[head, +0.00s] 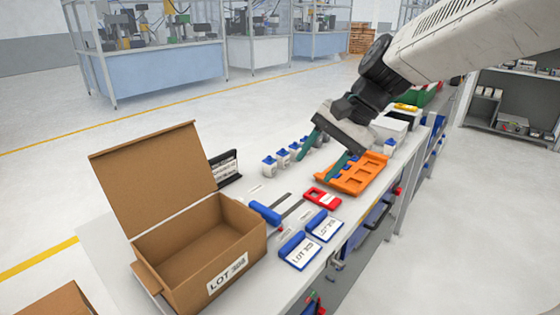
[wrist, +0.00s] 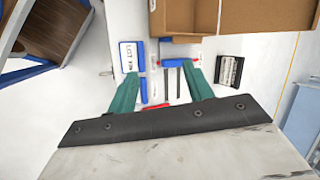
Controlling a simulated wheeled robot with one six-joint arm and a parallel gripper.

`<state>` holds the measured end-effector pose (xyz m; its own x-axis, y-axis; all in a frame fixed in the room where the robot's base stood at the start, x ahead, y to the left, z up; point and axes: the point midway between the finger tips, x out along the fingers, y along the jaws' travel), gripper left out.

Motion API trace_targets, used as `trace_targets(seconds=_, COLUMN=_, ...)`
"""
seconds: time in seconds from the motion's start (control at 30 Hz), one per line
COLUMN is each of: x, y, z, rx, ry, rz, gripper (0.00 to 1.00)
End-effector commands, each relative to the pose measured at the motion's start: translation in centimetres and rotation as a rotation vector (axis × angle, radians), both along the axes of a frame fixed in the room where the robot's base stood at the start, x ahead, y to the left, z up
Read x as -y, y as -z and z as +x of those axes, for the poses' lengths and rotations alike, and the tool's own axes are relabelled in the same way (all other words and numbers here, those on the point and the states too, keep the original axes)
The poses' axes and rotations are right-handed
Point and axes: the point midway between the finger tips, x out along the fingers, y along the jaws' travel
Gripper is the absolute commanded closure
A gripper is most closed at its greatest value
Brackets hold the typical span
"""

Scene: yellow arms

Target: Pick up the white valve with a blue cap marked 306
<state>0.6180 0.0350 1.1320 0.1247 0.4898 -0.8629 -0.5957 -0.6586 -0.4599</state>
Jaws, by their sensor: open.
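Several small white valves with blue caps stand in a row on the bench in the head view; the nearest valve (head: 269,164) is at the left end. The row runs back to the right, its far end partly behind my gripper. Another white piece with a blue top (head: 389,147) stands beyond the orange tray. No number is readable on any, so I cannot tell which is 306. My gripper (head: 315,168) is open and empty, its teal fingers pointing down between the row and the tray. In the wrist view, my gripper (wrist: 162,82) shows no valve between its fingers.
An orange tray with slots (head: 352,185) lies beside my gripper. Nearer are a red tool (head: 322,198), blue-edged cards (head: 300,252), a blue-handled tool (head: 265,212) and an open cardboard box (head: 190,255) marked LOT. A black rack (head: 224,170) stands left of the valves.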

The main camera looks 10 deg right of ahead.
Motion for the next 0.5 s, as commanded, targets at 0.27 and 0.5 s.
trace_targets(seconds=0.27, x=0.3, y=3.0, z=16.4, rx=-0.184, ry=0.462, rz=0.372, gripper=0.49)
trace_targets(seconds=0.5, x=3.7, y=9.2, z=29.1, rx=-0.362, ry=0.858, rz=0.683, gripper=0.49)
